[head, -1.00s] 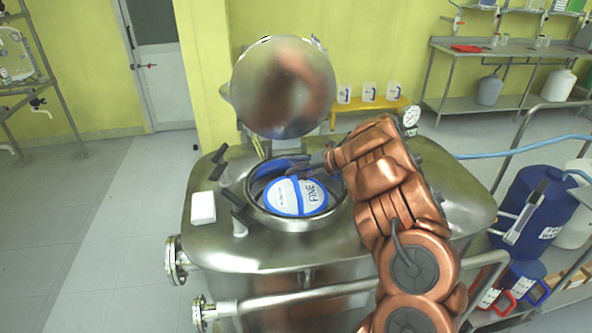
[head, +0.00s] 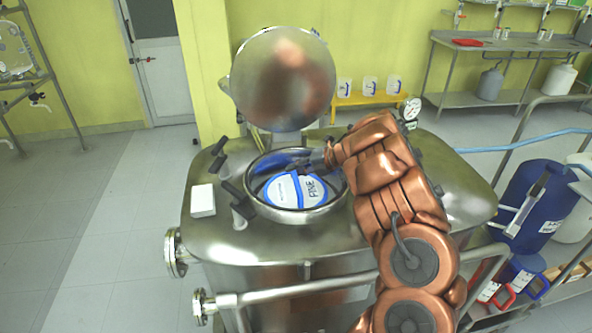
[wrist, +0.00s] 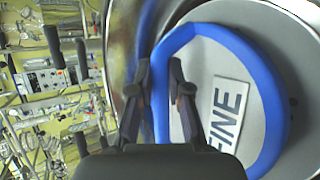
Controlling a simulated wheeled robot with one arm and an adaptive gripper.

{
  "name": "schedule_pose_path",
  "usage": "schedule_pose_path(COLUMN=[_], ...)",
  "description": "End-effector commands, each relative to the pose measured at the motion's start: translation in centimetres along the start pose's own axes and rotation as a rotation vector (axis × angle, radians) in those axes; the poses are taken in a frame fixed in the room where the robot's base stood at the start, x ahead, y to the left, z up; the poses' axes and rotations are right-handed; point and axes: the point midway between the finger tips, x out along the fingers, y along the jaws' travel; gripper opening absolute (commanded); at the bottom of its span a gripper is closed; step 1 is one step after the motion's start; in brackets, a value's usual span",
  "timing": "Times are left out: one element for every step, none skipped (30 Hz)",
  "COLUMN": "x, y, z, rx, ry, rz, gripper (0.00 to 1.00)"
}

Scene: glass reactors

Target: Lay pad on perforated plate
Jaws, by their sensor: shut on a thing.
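The pad (head: 290,191) is a white disc with a blue rim and a "FINE" label. It lies inside the round open mouth (head: 300,213) of the steel vessel, below the rim. My gripper (wrist: 160,80) is shut on the pad's blue edge; in the wrist view the pad (wrist: 196,70) extends to the right of the fingers. In the head view my gripper (head: 318,163) reaches into the opening from the right. A plain grey round surface (wrist: 285,40) shows beyond the pad in the wrist view. I cannot make out holes in it, so I cannot tell whether it is the perforated plate.
The shiny round lid (head: 280,80) stands open behind the mouth. Dark-handled clamps (head: 238,200) stand at the mouth's left side. A white block (head: 202,201) lies on the vessel top at left, and a pressure gauge (head: 411,108) stands at back right.

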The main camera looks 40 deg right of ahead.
Motion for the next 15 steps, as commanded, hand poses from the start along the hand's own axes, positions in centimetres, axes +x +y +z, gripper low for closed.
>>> schedule_pose_path(x=[0.07,0.10,0.13,0.16,0.18,0.22,0.24,0.27,0.30,0.33,0.35,0.39,0.41,0.44,0.47], y=[-0.09,-0.13,-0.18,-0.22,-0.26,-0.31,-0.35,-0.39,-0.44,-0.48,-0.52,-0.58,-0.62,-0.66,-0.71], z=[-0.02,-0.03,-0.04,-0.05,-0.06,-0.08,-0.09,-0.09,-0.11,-0.12,-0.13,-0.15,-0.15,-0.17,-0.18], rx=[0.000,0.000,0.000,0.000,0.000,0.000,0.000,0.000,0.000,0.000,0.000,0.000,0.000,0.000,0.000], ry=[0.000,0.000,0.000,0.000,0.000,0.000,0.000,0.000,0.000,0.000,0.000,0.000,0.000,0.000,0.000], rz=[0.001,0.001,0.001,0.001,0.001,0.001,0.001,0.001,0.001,0.001,0.001,0.001,0.001,0.001,0.001], gripper=[0.00,0.00,0.00,0.00,0.00,0.00,0.00,0.00,0.00,0.00,0.00,0.00,0.00,0.00,0.00])
